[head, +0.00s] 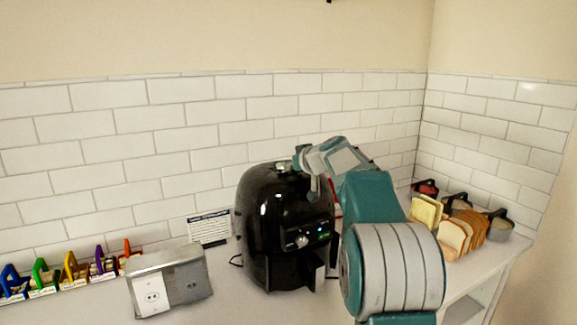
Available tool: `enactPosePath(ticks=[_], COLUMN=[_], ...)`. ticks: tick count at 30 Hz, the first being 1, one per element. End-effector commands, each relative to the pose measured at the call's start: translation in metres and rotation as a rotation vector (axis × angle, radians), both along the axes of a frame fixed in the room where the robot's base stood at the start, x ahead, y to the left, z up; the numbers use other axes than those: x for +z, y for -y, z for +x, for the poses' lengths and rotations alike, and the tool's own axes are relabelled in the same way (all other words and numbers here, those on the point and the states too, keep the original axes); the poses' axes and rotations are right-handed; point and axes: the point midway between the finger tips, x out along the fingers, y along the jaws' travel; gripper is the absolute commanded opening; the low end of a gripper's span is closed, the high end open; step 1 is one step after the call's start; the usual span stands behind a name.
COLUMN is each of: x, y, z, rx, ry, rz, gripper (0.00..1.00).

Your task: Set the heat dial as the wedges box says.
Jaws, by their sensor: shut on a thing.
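A black air fryer (262,225) stands on the counter against the tiled wall. A small dial (284,167) sits on its top, and a silver knob (301,241) is on its front beside small lit marks. My gripper (298,163) reaches over the top of the fryer from the right and is shut at the top dial, its fingers partly hiding it. The dial's setting is too small to read. I cannot make out a wedges box for certain; part of a red and white thing (338,213) shows behind the fryer, mostly hidden by my arm.
A white printed card (209,227) stands left of the fryer, its text too small to read. A grey socket box (170,282) is in front of it. Several coloured clips (73,268) line the left. Bread slices (455,235) and lidded pots (500,224) stand at the right.

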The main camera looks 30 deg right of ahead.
Motion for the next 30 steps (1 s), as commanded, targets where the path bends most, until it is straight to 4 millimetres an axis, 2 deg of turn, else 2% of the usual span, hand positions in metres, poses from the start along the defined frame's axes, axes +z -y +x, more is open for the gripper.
enactPosePath(ticks=[9,15,30], x=[-0.006,-0.0076,-0.008], y=[-0.0052,-0.0052,-0.0057], z=[-0.0004,-0.0005,-0.0004], rx=[-0.221,-0.308,-0.344], ry=[-0.014,-0.016,-0.014], rz=[-0.002,-0.001,0.002], gripper=[0.01,0.01,0.01])
